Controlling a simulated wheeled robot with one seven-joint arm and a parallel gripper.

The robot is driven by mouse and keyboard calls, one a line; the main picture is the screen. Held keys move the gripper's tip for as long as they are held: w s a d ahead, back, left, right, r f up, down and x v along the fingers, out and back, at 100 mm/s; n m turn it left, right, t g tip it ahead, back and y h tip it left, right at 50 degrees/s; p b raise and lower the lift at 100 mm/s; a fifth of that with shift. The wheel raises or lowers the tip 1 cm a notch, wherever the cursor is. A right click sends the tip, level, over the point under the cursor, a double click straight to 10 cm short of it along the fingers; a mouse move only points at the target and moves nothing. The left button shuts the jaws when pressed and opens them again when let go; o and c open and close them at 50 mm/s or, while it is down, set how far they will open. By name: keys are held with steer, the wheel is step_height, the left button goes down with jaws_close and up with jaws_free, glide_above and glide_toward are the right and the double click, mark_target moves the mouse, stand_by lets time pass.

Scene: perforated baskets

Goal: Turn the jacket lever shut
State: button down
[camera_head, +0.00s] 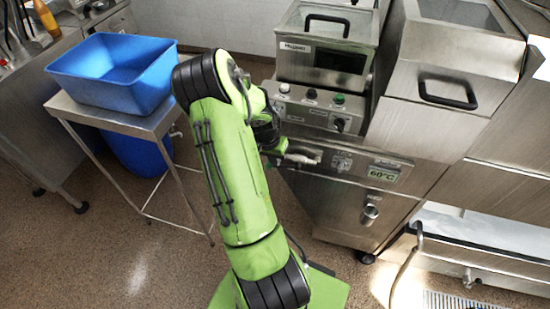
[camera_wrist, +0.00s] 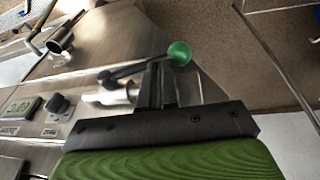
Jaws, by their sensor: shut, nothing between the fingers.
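The jacket lever (camera_wrist: 130,70) shows in the wrist view as a dark bar with a green ball knob (camera_wrist: 180,53) at its right end. Its other end sits on a pale metal valve body (camera_wrist: 112,95) on the steel front. My gripper (camera_wrist: 157,72) is shut and empty, its fingers right at the lever, just left of the knob in the picture. I cannot tell whether they touch it. In the head view the pale valve piece (camera_head: 304,155) shows just right of my arm's end; the green knob is not visible there.
The machine's panel has a 60°C display (camera_head: 383,173) and a small knob (camera_head: 341,162). A metal spout (camera_head: 369,214) sits lower on the front, also in the wrist view (camera_wrist: 60,40). A blue basin (camera_head: 115,75) stands on a side table at left. The floor between is clear.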

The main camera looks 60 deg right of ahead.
mark_target(270, 165)
steer(key=shift+w+f+g, duration=0.15)
steer(key=shift+f+g, duration=0.2)
steer(key=shift+g, duration=0.05)
steer(key=shift+w+a+f+n+g+h+b, duration=0.1)
steer(key=shift+f+n+g+h+b, duration=0.2)
steer(key=shift+f+g+b, duration=0.65)
step_height(270, 165, down, 2)
steer(key=g+b, duration=0.1)
steer(key=g, duration=0.2)
steer(key=shift+f+g+h+b, duration=0.15)
steer(key=shift+g+h+b, duration=0.15)
steer(key=shift+g+b, duration=0.1)
steer(key=s+f+g+b, duration=0.1)
steer(key=g+b, duration=0.1)
steer(key=s+f+g+h+b, duration=0.1)
steer(key=g, duration=0.1)
steer(key=s+f+n+g+b, duration=0.1)
steer(key=g+b, duration=0.1)
steer(key=shift+s+d+f+g+h+b, duration=0.25)
steer(key=shift+s+d+f+h+b, duration=0.05)
steer(key=shift+s+d, duration=0.05)
steer(key=shift+s, duration=0.1)
